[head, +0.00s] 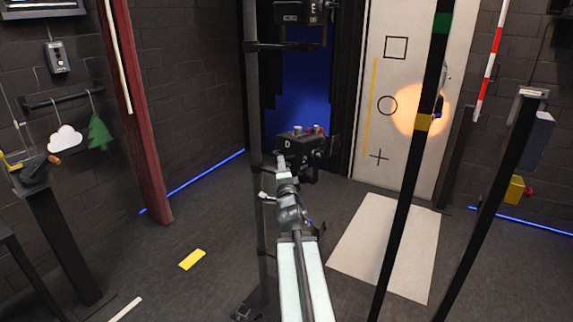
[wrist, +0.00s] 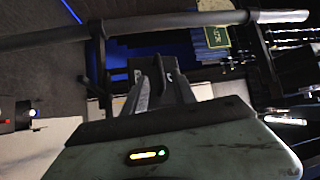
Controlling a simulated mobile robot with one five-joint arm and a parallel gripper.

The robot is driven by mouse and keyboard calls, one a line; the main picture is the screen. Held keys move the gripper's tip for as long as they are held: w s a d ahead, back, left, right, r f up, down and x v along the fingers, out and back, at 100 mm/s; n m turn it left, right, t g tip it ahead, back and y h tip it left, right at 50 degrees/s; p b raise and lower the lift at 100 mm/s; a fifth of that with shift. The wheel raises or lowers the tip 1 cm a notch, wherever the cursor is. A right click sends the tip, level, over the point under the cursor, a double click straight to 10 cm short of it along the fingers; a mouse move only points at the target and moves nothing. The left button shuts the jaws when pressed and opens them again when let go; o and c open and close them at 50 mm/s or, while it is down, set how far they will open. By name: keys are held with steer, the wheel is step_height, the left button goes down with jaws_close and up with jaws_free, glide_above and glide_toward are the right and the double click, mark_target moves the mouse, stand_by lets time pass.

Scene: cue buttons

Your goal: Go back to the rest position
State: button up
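My arm reaches from the bottom middle of the head view toward a black box marked D (head: 303,146), which sits on a dark upright pole and has several small knobs or buttons on top. My gripper (head: 282,163) is at the arm's far end, just in front of the box's left side. I cannot tell whether it touches the box. In the wrist view the two grey fingers (wrist: 160,88) point toward a dark block, with a narrow gap showing between them. Nothing clearly held is visible. Whether they are open or shut is unclear.
The dark pole (head: 254,110) rises close beside my arm, with another box (head: 298,12) above. A pale mat (head: 385,240) lies before the white door panel (head: 412,90). Floor at left shows a yellow patch (head: 192,259).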

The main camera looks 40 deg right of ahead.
steer(key=shift+s+a, duration=0.25)
